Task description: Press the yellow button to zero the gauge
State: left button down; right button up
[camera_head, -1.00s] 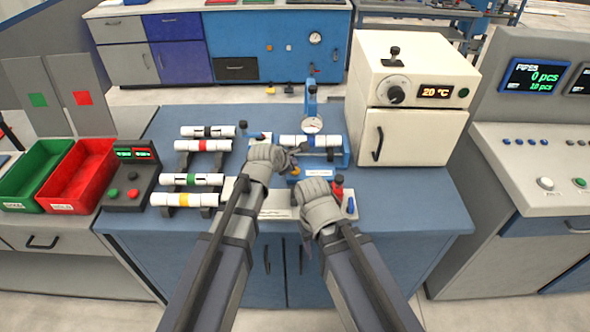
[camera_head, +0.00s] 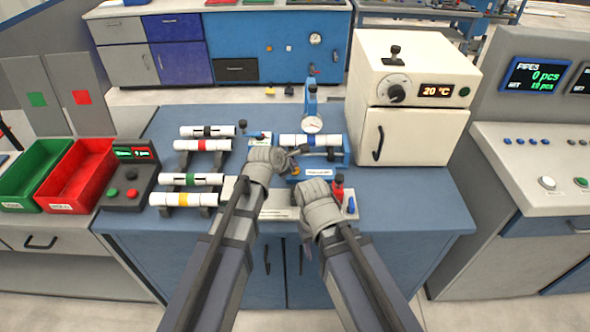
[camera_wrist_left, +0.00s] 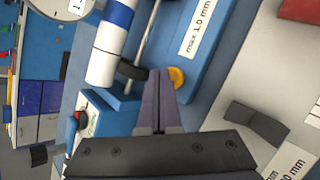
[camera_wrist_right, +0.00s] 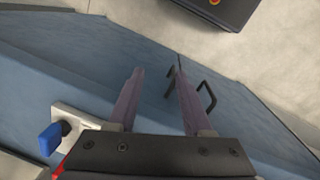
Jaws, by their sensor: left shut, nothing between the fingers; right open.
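The yellow button (camera_wrist_left: 176,76) shows in the left wrist view on the blue gauge stand (camera_wrist_left: 205,70), near a "max 1.0 mm" label. My left gripper (camera_wrist_left: 160,72) is shut and empty. Its fingertips are immediately beside the button in that view; whether they touch it I cannot tell. The round gauge (camera_head: 313,124) stands above a white pipe with a blue band (camera_head: 300,140) lying in the stand. Its reading is too small to make out. My right gripper (camera_wrist_right: 158,75) is open and empty, over the front of the bench.
Several banded white pipes (camera_head: 192,180) lie on dark supports at left, beside a button box (camera_head: 130,178) and green and red bins (camera_head: 75,175). A cream oven (camera_head: 412,95) stands at right. The blue bench top (camera_head: 410,200) is clear at front right.

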pick_arm(q)
jog(key=shift+f+b, duration=0.45)
dwell(0.4)
jog(key=shift+r, duration=0.15)
jog(key=shift+r+p, duration=0.7)
jog(key=shift+p, duration=0.2)
notch_tip(320, 180, up, 5)
jog(key=p, duration=0.5)
jog(key=shift+r, duration=0.1)
dwell(0.7)
